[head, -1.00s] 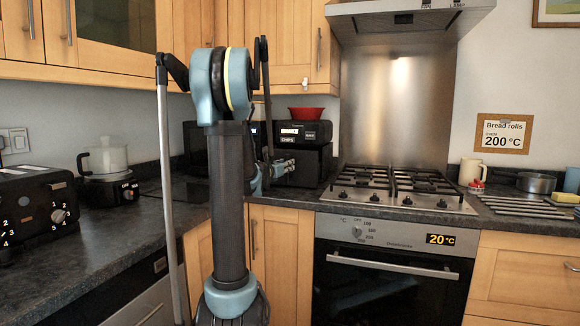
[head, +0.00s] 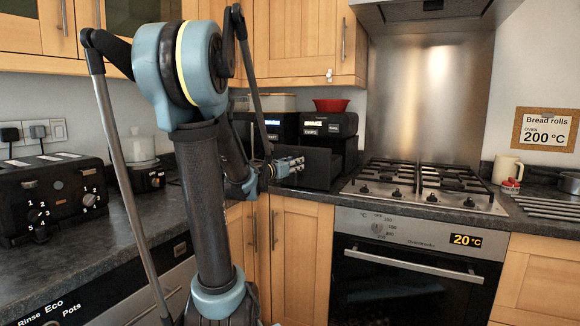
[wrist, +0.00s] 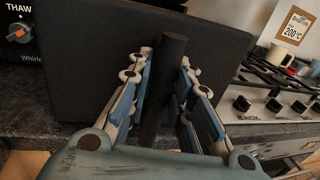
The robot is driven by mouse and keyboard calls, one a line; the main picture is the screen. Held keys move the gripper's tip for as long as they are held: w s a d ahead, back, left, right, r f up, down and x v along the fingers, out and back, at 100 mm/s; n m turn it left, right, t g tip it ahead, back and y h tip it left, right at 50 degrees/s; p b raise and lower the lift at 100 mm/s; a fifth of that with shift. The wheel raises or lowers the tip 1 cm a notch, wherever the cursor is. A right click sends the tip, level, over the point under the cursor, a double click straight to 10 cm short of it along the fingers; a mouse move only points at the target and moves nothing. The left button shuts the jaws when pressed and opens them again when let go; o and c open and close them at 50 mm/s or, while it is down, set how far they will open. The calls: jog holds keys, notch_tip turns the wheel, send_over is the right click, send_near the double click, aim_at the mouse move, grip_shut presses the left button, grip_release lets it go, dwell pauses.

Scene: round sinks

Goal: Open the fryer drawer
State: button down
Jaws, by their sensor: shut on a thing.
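The fryer (head: 329,124) is a black box on the counter at the back, with a small display on its upper front. Its drawer front (head: 312,170) is a plain dark panel that stands out ahead of the upper body, so the drawer looks partly open. In the wrist view the drawer front (wrist: 90,70) fills the upper middle. My gripper (wrist: 166,56) has its fingers on both sides of the upright black bar handle (wrist: 168,85) and is shut on it. In the head view my gripper (head: 288,167) is at the drawer's left part. The drawer's inside is hidden.
A red bowl (head: 332,105) sits on top of the fryer. The gas hob (head: 425,186) is close on the right, above the oven (head: 415,265).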

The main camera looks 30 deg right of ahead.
jog(key=shift+s+a, duration=0.1)
jog(key=shift+a, duration=0.05)
jog(key=c, duration=1.5)
grip_release()
jog(key=shift+a, duration=0.1)
jog(key=shift+v, duration=5.95)
